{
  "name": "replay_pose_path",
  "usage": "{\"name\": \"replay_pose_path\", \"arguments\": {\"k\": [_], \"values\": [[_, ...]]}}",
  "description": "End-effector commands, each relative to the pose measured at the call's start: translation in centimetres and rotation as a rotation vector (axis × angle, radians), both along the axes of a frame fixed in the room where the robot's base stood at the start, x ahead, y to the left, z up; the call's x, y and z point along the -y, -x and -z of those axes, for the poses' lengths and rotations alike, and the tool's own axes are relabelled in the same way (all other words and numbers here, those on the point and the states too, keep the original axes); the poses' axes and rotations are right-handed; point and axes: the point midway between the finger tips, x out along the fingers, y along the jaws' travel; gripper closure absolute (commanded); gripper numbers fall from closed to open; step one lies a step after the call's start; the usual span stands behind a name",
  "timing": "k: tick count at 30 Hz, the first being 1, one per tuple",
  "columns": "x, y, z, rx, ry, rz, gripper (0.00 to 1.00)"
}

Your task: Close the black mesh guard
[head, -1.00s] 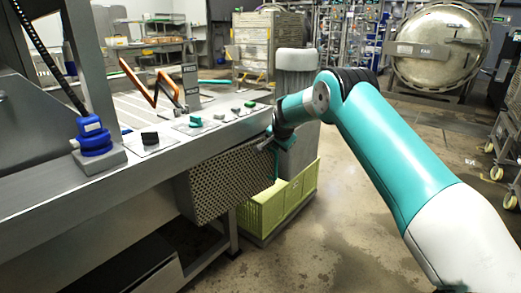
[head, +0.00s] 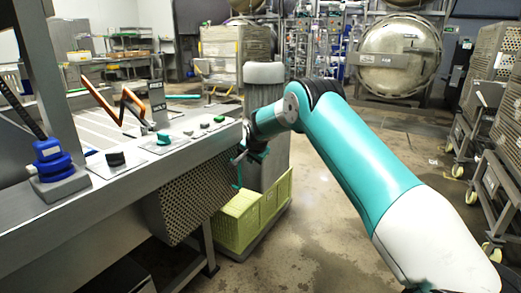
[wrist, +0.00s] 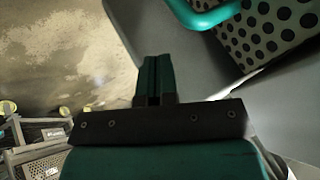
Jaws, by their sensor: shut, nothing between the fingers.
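The mesh guard (head: 190,200) is a perforated panel below the front edge of the steel counter in the head view. It looks grey-brown with dark holes and slants under the counter. A teal handle (head: 238,176) is at its right end. In the wrist view, the perforated panel (wrist: 262,38) is at top right with the curved teal handle (wrist: 205,17) in front of it. My gripper (wrist: 154,68) is shut and empty, to the left of and apart from the handle in that view. In the head view, my gripper (head: 246,157) is by the guard's right end, its fingers small and dark.
Yellow-green crates (head: 262,212) stand on the floor below my gripper. Perforated wheeled racks (head: 500,175) line the right. The wet floor (head: 310,240) between is open.

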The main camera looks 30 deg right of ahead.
Motion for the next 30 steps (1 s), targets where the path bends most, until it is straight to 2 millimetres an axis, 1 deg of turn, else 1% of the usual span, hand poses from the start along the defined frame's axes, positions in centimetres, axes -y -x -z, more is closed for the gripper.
{"name": "replay_pose_path", "arguments": {"k": [2, 3, 5, 9, 12, 15, 18, 24, 26, 27, 29, 30], "values": [[0.0, 1.0, -0.4, 0.0, 0.001, -0.008, 1.0], [-0.4, 1.5, -1.7, 0.004, 0.0, -0.011, 1.0], [-0.4, 2.4, -2.8, 0.003, 0.0, -0.009, 1.0], [0.1, 4.5, -5.2, 0.002, 0.001, 0.001, 1.0], [0.1, 5.6, -6.6, 0.002, 0.0, 0.004, 1.0], [0.0, 6.3, -7.5, 0.002, 0.0, 0.004, 1.0], [-0.2, 6.7, -7.9, 0.001, 0.0, 0.004, 1.0], [-0.5, 6.9, -8.1, 0.0, 0.001, -0.003, 1.0], [-1.3, 7.2, -8.5, -0.009, 0.001, -0.027, 1.0], [-2.2, 7.7, -9.0, -0.018, 0.001, -0.058, 1.0], [-4.3, 9.0, -10.2, -0.04, 0.004, -0.13, 1.0], [-6.0, 10.3, -11.0, -0.062, 0.007, -0.196, 1.0]]}}
